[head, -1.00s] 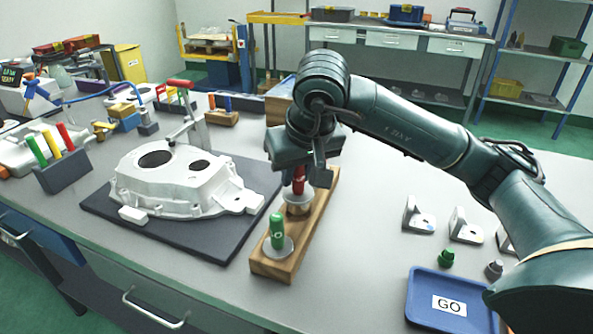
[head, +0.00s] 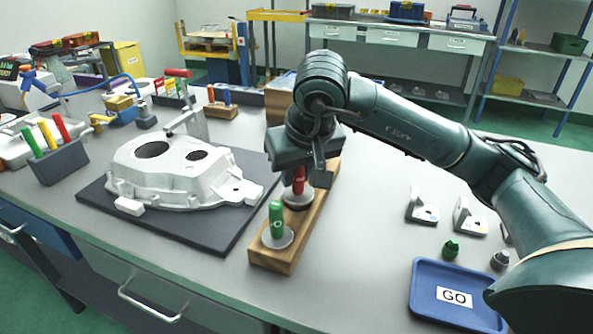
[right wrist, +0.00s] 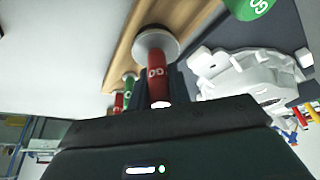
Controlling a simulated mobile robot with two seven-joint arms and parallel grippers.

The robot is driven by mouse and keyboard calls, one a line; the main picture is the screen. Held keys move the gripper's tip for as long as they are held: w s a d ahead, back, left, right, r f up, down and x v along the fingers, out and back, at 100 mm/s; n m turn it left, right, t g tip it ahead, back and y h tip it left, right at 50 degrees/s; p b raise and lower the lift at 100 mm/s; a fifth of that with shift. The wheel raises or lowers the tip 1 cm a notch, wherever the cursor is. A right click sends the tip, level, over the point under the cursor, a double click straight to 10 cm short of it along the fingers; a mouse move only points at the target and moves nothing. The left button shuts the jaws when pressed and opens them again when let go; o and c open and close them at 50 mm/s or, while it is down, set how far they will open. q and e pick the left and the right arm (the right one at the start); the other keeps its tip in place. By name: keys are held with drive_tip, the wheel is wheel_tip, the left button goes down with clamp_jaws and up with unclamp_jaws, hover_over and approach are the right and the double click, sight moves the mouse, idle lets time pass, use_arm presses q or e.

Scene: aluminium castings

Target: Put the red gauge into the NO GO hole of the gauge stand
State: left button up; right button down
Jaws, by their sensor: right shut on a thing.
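The red gauge (head: 298,186) is upright in my right gripper (head: 304,174), over the far part of the wooden gauge stand (head: 283,257). The gripper is shut on its red handle. In the right wrist view the red gauge (right wrist: 157,82) has a grey round flange (right wrist: 156,41) against or just off the wood; I cannot tell whether it is fully seated. The hole under it and any NO GO marking are hidden. A green gauge (head: 276,220) stands upright in the near end of the stand. My left gripper is not in view.
A white casting (head: 165,180) lies on a dark mat (head: 215,235) left of the stand. Right are metal brackets (head: 421,207), small green (head: 451,248) and grey (head: 500,260) knobs, and a blue GO tray (head: 430,305). The table between stand and brackets is clear.

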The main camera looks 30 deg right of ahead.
drive_tip(key=shift+f+b, duration=0.65)
drive_tip(key=shift+f, duration=0.15)
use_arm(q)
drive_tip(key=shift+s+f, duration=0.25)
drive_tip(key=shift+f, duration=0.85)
use_arm(e)
drive_tip(key=c, duration=1.2)
unclamp_jaws()
use_arm(q)
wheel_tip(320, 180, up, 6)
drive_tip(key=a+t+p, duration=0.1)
drive_tip(key=p, duration=0.1)
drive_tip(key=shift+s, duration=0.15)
use_arm(e)
drive_tip(key=v, duration=1.3)
drive_tip(key=shift+r, duration=0.15)
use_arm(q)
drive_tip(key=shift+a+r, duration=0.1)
